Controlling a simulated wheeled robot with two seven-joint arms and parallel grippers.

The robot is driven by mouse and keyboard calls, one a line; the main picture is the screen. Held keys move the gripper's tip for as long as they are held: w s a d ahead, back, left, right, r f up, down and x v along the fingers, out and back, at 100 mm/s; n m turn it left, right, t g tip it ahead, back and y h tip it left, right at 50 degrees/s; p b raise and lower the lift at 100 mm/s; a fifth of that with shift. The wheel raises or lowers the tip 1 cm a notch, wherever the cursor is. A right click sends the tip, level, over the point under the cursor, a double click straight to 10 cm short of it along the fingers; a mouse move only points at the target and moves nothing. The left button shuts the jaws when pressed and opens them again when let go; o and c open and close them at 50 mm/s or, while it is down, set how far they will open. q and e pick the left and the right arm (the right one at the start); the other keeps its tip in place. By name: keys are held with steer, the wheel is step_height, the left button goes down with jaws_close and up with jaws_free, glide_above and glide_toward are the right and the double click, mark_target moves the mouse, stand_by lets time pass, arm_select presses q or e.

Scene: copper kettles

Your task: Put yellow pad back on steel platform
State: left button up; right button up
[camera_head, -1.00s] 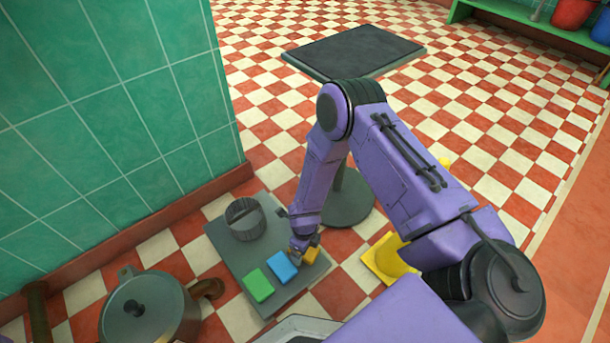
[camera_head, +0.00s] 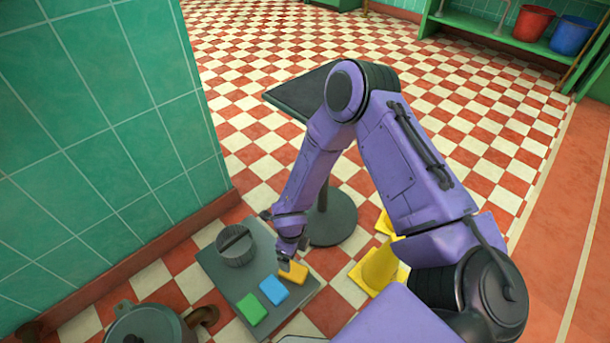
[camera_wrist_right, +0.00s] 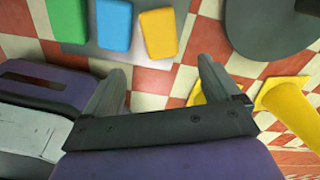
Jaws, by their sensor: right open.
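The yellow pad (camera_head: 293,272) lies on the grey steel platform (camera_head: 225,278), at the right end of a row beside the blue pad (camera_head: 274,291) and the green pad (camera_head: 251,308). In the right wrist view the yellow pad (camera_wrist_right: 158,33) sits near the platform's edge, beyond the fingers and apart from them. My right gripper (camera_head: 290,262) hangs just above and behind the yellow pad in the head view. In the wrist view its two fingers (camera_wrist_right: 160,85) are spread with nothing between them. My left gripper does not show.
A grey knob (camera_head: 236,246) stands at the platform's back left. A kettle (camera_head: 145,325) is at the lower left by the green tiled wall (camera_head: 100,120). A dark pedestal table (camera_head: 300,92) stands behind my arm. A yellow cone (camera_head: 380,268) stands to the right.

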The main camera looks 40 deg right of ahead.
steer(key=s+d+n+t+h, duration=0.1)
steer(key=s+d+n, duration=0.1)
steer(key=s+n, duration=0.7)
steer(key=s+d+n+t+h, duration=0.2)
steer(key=s+d+n, duration=0.1)
steer(key=s+n, duration=0.7)
steer(key=f+n, duration=0.1)
steer(key=n, duration=0.3)
steer(key=shift+d+n, duration=0.15)
steer(key=shift+n, duration=0.25)
